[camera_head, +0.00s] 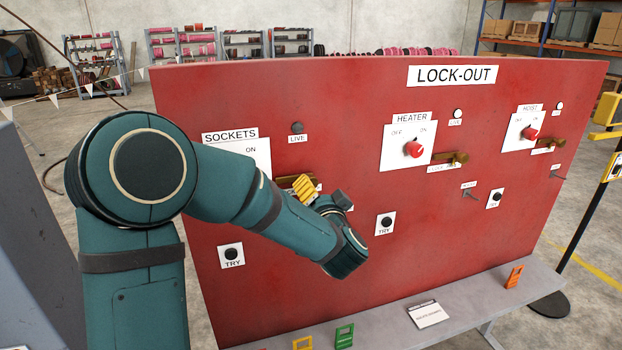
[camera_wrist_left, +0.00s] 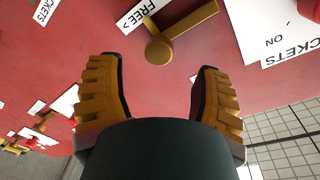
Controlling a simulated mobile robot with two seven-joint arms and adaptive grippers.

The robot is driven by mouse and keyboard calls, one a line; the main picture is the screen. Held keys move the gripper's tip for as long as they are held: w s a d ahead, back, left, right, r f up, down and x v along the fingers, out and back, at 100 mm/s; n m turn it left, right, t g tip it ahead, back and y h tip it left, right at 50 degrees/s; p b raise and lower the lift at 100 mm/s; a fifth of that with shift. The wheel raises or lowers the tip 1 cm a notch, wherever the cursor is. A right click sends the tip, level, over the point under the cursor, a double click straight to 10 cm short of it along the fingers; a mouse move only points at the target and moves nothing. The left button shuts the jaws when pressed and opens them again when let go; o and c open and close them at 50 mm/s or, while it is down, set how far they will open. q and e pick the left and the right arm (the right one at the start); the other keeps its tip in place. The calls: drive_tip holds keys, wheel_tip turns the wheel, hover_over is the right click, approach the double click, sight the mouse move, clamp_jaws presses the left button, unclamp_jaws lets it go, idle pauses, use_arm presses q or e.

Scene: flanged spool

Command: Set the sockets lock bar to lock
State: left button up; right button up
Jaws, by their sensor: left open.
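The red lock-out board (camera_head: 350,240) stands in front of me. The sockets plate (camera_head: 252,150) is at its left, mostly hidden behind my left arm. Below it a bit of the brass sockets lock bar (camera_head: 288,181) shows beside the gripper. In the left wrist view the lock bar (camera_wrist_left: 190,29) has a round pivot and an arm slanting up and right, beside a FREE label (camera_wrist_left: 142,11). My left gripper (camera_head: 322,193) is open and empty. In the wrist view its yellow-padded fingers (camera_wrist_left: 158,85) are spread below the bar, apart from it in the picture. The sockets knob is mostly hidden.
The heater plate (camera_head: 398,155) and hoist plate (camera_head: 517,133) have red knobs and brass bars to the right. A grey bench (camera_head: 465,300) below holds an orange tag (camera_head: 514,276), a green tag (camera_head: 344,335) and a white card (camera_head: 428,313). TRY buttons (camera_head: 232,254) sit lower on the board.

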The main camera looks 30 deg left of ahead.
sight(310, 178)
use_arm(q)
drive_tip(key=x, duration=0.7)
drive_tip(key=shift+w, duration=0.15)
drive_tip(key=shift+f, duration=0.1)
clamp_jaws()
